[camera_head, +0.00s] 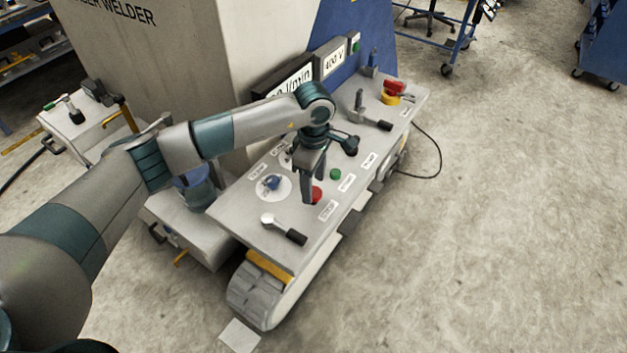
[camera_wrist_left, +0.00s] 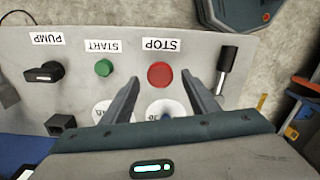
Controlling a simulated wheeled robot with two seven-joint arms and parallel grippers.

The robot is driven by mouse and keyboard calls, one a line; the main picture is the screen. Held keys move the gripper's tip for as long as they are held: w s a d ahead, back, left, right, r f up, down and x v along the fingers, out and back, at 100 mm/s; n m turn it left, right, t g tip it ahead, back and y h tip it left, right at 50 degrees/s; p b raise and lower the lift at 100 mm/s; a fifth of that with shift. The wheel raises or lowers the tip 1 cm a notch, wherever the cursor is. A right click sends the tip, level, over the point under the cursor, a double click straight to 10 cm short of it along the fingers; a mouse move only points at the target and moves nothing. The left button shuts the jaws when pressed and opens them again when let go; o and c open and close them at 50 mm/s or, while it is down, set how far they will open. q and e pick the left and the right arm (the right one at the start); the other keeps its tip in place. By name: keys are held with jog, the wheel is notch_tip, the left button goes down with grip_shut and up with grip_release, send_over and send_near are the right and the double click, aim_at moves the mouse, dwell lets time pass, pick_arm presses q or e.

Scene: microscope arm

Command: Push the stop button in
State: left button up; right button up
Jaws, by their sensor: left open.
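The red stop button (camera_head: 317,194) is on the sloped grey control panel (camera_head: 233,222), with a STOP label beside it. In the left wrist view the stop button (camera_wrist_left: 160,75) shows whole, between and beyond my two finger tips. My left gripper (camera_head: 312,198) hangs over the panel, open and empty, with its fingers pointing down close to the button. The left gripper (camera_wrist_left: 166,83) also shows in the wrist view, its fingers spread to either side. Whether a finger touches the panel is unclear. My right gripper is not in view.
A green start button (camera_head: 335,174) sits near the stop button. A blue knob (camera_head: 271,182) and a black-handled lever (camera_head: 289,233) flank the gripper. A second lever (camera_head: 376,122) and a red-and-yellow switch (camera_head: 392,91) are farther back. Open floor lies to the right.

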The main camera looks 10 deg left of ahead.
aim_at(314, 197)
pick_arm(q)
jog(key=shift+f, duration=0.8)
grip_shut()
jog(key=f+b, duration=0.1)
jog(key=b, duration=0.2)
jog(key=shift+f, duration=0.35)
jog(key=shift+s, duration=0.1)
